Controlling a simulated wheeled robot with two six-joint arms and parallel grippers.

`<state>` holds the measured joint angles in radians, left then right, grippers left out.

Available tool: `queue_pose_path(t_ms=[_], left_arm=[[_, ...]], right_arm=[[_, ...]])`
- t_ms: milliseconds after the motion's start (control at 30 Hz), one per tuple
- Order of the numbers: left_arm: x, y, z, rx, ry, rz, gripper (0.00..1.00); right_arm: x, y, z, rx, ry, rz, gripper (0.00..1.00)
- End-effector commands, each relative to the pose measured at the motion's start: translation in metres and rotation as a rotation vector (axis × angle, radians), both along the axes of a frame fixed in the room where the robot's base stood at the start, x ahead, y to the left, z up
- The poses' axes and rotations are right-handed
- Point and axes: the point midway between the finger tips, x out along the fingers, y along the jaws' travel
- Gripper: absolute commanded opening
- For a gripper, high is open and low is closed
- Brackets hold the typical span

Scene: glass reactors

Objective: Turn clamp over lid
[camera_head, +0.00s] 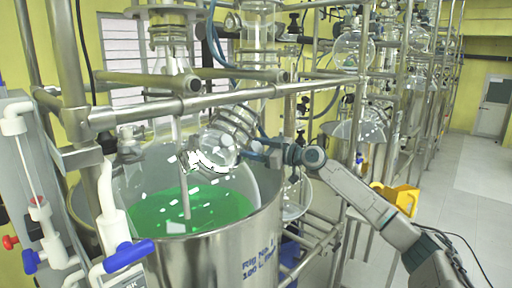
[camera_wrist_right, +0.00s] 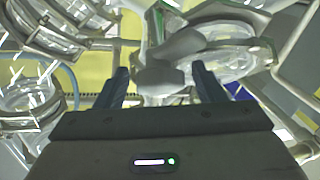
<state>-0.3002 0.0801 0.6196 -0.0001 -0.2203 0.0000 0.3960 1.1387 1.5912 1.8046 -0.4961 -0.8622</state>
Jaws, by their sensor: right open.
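My right gripper (camera_head: 254,147) reaches in from the right, beside the coiled glass at the rim of the steel vessel (camera_head: 235,245). In the right wrist view its two dark fingers (camera_wrist_right: 160,82) are apart. A grey lever-like part (camera_wrist_right: 182,48), possibly the clamp, shows between and beyond the fingertips; I cannot tell whether they touch it. A round glass piece (camera_wrist_right: 232,52), possibly the lid, lies behind it. In the head view a bright curved part (camera_head: 205,163) sits on the glass over green liquid (camera_head: 160,212). I cannot tell if it is the clamp. My left gripper is not in view.
A horizontal steel rail (camera_head: 240,98) crosses in front of the glassware. A valve assembly with blue handles (camera_head: 120,256) stands at the left. A yellow object (camera_head: 402,198) is behind my right arm. Open floor (camera_head: 485,185) lies at the right.

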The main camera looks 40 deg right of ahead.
Motion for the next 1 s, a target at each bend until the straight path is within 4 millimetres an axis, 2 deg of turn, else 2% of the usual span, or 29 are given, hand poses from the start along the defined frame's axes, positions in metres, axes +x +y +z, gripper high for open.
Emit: queue_pose_path(t_ms=[67,300,667,1000], left_arm=[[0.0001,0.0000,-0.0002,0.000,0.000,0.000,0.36],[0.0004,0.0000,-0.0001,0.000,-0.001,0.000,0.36],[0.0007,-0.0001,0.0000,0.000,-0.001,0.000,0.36],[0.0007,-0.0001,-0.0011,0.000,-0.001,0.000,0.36]], right_arm=[[-0.0001,-0.0001,-0.0001,0.000,0.000,0.000,0.63],[-0.0002,-0.0002,0.0000,0.000,0.000,0.000,0.18],[-0.0003,-0.0001,-0.0001,0.022,0.003,-0.020,0.19],[-0.0004,0.0004,-0.0001,0.126,0.009,-0.111,0.19]])
